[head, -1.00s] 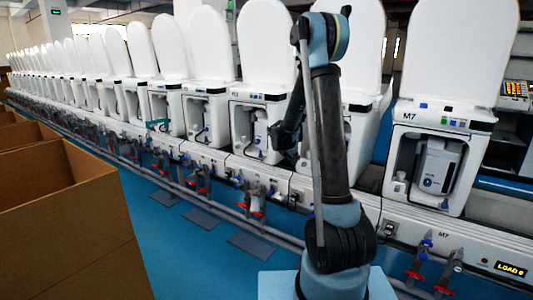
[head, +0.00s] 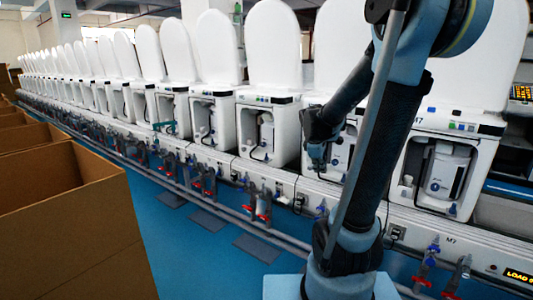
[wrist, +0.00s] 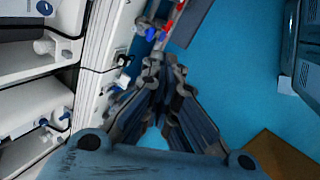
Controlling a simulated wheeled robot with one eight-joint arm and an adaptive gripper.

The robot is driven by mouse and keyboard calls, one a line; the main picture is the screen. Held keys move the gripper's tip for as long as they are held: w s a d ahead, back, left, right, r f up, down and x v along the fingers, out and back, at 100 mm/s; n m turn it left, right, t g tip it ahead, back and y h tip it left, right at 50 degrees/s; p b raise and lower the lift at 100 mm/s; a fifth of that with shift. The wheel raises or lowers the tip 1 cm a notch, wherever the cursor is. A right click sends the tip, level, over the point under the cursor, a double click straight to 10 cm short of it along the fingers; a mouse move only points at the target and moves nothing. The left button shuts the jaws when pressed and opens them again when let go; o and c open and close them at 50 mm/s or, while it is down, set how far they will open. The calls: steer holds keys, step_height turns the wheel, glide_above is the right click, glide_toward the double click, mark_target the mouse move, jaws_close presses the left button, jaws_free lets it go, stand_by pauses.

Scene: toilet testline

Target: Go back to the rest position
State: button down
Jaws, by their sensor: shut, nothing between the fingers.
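My gripper (head: 317,165) hangs at the end of my bent arm in the head view, pointing down in front of the row of toilets. In the wrist view my gripper (wrist: 163,65) has its fingers drawn together, with nothing seen between them. The fingers are above the blue floor (wrist: 225,75), beside the white test line edge (wrist: 100,60). My forearm reaches from the upper right of the head view down left to the gripper.
A long row of white toilets with raised lids (head: 268,45) stands on the line. Red and blue valves (head: 265,205) and pipes stick out below it. Open cardboard boxes (head: 75,245) stand at the left. The blue floor between is mostly clear, with grey mats (head: 258,249).

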steer(key=s+f+m+y, duration=0.1)
steer(key=s+m, duration=0.3)
steer(key=s, duration=0.4)
steer(key=s+a+f+m+g+y, duration=0.1)
steer(key=s+f+m, duration=0.2)
steer(key=s, duration=0.5)
steer(key=s+a+f+m, duration=0.1)
steer(key=s+f+m, duration=0.1)
steer(key=s+m, duration=0.4)
steer(key=s, duration=0.3)
steer(key=shift+a+f+g+y, duration=0.15)
steer(key=shift+f+g+y, duration=0.1)
steer(key=shift+g+y, duration=0.15)
steer(key=shift+w, duration=0.1)
